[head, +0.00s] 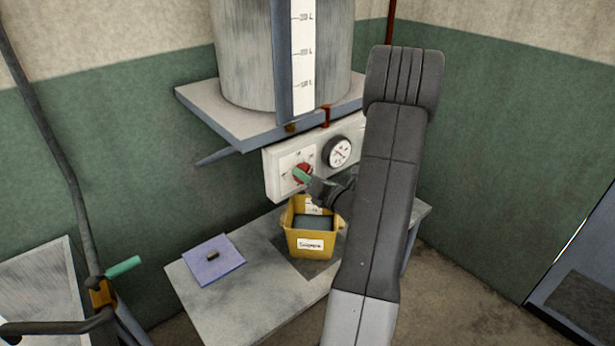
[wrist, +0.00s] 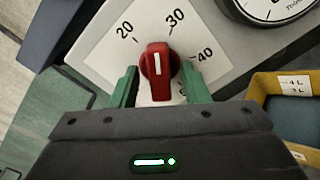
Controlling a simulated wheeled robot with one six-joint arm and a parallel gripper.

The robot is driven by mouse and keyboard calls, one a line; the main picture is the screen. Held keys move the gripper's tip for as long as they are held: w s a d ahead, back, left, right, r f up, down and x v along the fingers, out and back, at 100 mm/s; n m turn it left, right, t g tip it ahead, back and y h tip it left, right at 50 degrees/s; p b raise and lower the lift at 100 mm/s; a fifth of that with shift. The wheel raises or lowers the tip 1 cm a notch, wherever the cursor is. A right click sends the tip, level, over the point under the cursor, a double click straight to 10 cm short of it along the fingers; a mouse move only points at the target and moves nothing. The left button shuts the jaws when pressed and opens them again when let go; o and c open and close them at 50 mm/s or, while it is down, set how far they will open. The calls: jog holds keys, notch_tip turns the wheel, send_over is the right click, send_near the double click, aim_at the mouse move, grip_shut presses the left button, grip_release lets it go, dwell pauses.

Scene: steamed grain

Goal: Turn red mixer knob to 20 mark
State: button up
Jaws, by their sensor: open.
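The red mixer knob (wrist: 157,62) sits on a white dial plate (wrist: 105,45) with the marks 20, 30, 40 and a partly hidden one. Its white pointer line stands nearly upright in the wrist view, between 20 and 30. My gripper (wrist: 158,82) is open, with one green finger on each side of the knob and a thin gap showing at each side. In the head view the knob (head: 304,168) is partly covered by my gripper (head: 300,176), on the white panel (head: 275,180) below the tank.
A round gauge (head: 337,152) is right of the knob. A yellow bin (head: 310,242) stands on the table (head: 250,300) just below my gripper. A blue mat (head: 205,262) with a small dark block lies left. The metal shelf (head: 215,105) juts out above the panel.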

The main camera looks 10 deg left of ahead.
grip_shut()
jog(key=shift+f+n+b, duration=0.15)
jog(key=shift+n+b, duration=0.15)
jog(key=shift+b, duration=0.2)
jog(key=shift+n+b, duration=3.5)
jog(key=shift+b, duration=1.5)
grip_release()
